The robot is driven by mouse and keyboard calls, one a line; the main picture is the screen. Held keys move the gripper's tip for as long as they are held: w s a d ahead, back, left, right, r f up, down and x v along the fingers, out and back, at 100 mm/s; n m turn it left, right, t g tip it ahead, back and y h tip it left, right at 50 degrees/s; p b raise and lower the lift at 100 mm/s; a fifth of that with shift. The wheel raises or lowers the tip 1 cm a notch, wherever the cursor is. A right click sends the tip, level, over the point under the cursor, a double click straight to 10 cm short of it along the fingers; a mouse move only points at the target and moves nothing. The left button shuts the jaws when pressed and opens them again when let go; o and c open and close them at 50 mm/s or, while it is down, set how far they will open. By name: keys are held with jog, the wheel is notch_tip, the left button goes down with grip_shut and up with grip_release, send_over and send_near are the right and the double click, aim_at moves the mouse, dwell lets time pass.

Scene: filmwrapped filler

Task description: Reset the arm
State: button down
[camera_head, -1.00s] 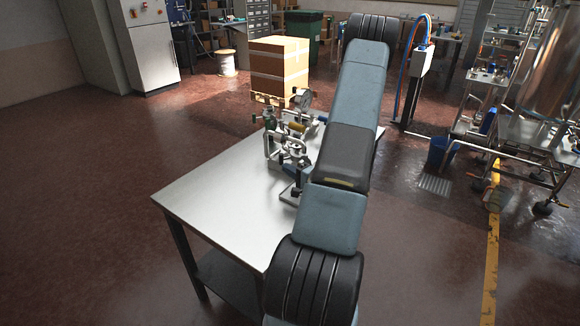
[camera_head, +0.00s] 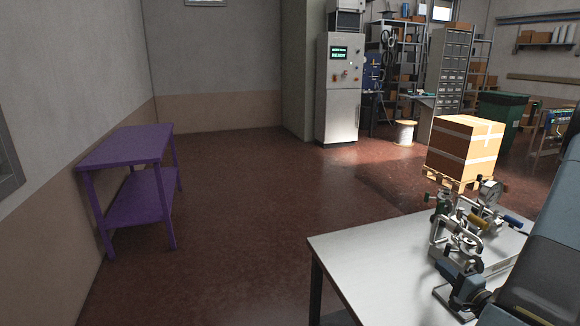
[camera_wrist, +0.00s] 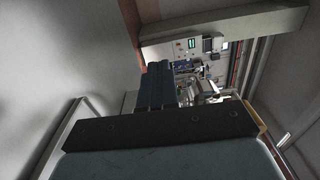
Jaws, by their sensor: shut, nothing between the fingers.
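My arm (camera_head: 548,255) shows as blue-grey links along the right edge of the head view, and most of it is cut off there. My gripper is outside the head view. In the wrist view my gripper (camera_wrist: 160,72) shows as dark fingers lying together beyond a dark crossbar. The fingers are shut and nothing shows between them. They point toward a distant part of the room with a grey cabinet (camera_wrist: 163,50) and equipment.
A metal table (camera_head: 375,265) with valve fittings (camera_head: 465,230) stands at the front right, close to my arm. A purple table (camera_head: 125,150) stands by the left wall. A taped carton (camera_head: 465,150) sits on a pallet behind. The floor between the tables is clear.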

jog(key=w+a+r+n+g+y, duration=0.1)
jog(key=a+r+n+g+y, duration=0.5)
jog(key=a+r+y, duration=0.5)
jog(key=s+a+r+n+g+h, duration=0.25)
jog(key=s+a+n+g, duration=0.2)
jog(key=a, duration=0.25)
jog(key=s+a+r+n+g+h, duration=0.2)
jog(key=s+a+r+n+g, duration=0.15)
jog(key=s+a+g, duration=0.35)
jog(key=s+d+r+n+t+h, duration=0.1)
jog(key=s+r+t+h, duration=0.4)
jog(key=r+h, duration=0.5)
notch_tip(320, 180, up, 3)
jog(key=shift+s+r+n, duration=0.15)
jog(key=shift+s+n, duration=0.15)
jog(key=shift+s, duration=0.5)
